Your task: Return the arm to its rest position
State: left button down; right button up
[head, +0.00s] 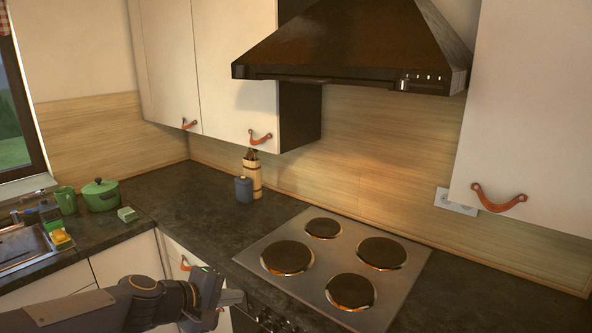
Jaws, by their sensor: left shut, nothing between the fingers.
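My left arm comes in from the lower left, with its forearm roughly level in front of the lower cabinets. My left gripper (236,298) is shut and empty. It is in front of the counter edge, to the left of the stove's front corner, and appears apart from the cabinet fronts. My right arm and gripper are not in view.
A stove top (320,318) with round hotplates lies at the right under a dark range hood (350,45). White cupboards with leather pulls hang above. A green pot (101,196), wooden holder (252,178) and dark jar (243,190) stand on the counter (175,205).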

pick_arm(q)
jog(key=s+a+f+m+g+y, duration=0.1)
jog(key=s+a+m, duration=0.1)
jog(key=s, duration=0.7)
jog(key=s+a+f+m+g+y, duration=0.1)
jog(key=s+a+m, duration=0.2)
jog(key=s, duration=0.6)
jog(key=s+a+f+m+g+y, duration=0.1)
jog(key=s+m, duration=0.3)
jog(key=s, duration=0.5)
jog(key=shift+s+a+f+y, duration=0.2)
jog(key=shift+a+f+y, duration=0.1)
jog(key=shift+a, duration=0.4)
